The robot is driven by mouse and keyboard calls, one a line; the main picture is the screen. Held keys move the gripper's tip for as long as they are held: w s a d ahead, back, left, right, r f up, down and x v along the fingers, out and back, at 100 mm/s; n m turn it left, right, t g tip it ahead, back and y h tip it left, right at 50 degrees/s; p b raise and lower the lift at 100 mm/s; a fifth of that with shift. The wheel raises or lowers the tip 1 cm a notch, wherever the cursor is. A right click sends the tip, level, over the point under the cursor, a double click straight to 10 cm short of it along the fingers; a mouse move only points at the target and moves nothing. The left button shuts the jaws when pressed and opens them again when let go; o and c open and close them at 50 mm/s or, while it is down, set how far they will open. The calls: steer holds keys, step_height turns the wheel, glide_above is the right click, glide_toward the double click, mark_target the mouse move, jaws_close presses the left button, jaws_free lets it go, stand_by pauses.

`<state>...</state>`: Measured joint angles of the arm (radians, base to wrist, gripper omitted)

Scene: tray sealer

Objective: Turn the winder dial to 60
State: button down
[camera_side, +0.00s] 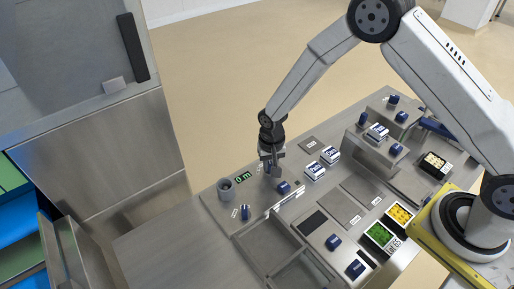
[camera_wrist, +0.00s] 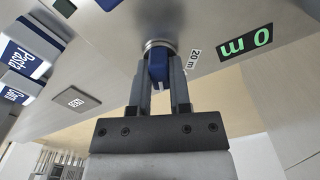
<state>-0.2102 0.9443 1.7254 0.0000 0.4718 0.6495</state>
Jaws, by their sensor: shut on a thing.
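The winder dial (camera_wrist: 158,68) is a blue knob on a round metal base, set in the steel panel. In the wrist view it sits between both fingers of my gripper (camera_wrist: 160,88), which is shut on it. A small "20 m" label (camera_wrist: 195,59) is beside the dial. A green-lit display (camera_wrist: 246,42) close by reads "0 m". In the side view my gripper (camera_side: 270,168) reaches down to the panel just right of the display (camera_side: 244,177) and mostly hides the dial. I cannot read the dial's pointer position.
Other blue knobs stand close by, one (camera_side: 284,187) right of my gripper and one (camera_side: 245,212) nearer the front. Blue-and-white packs (camera_side: 315,171) lie to the right. Food trays (camera_side: 380,235) sit farther right.

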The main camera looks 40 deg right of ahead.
stand_by(0.3)
steer(key=shift+m, duration=2.5)
steer(key=c, duration=0.7)
jaws_free()
steer(key=shift+r, duration=0.1)
steer(key=shift+r, duration=3.4)
steer(key=shift+r, duration=0.1)
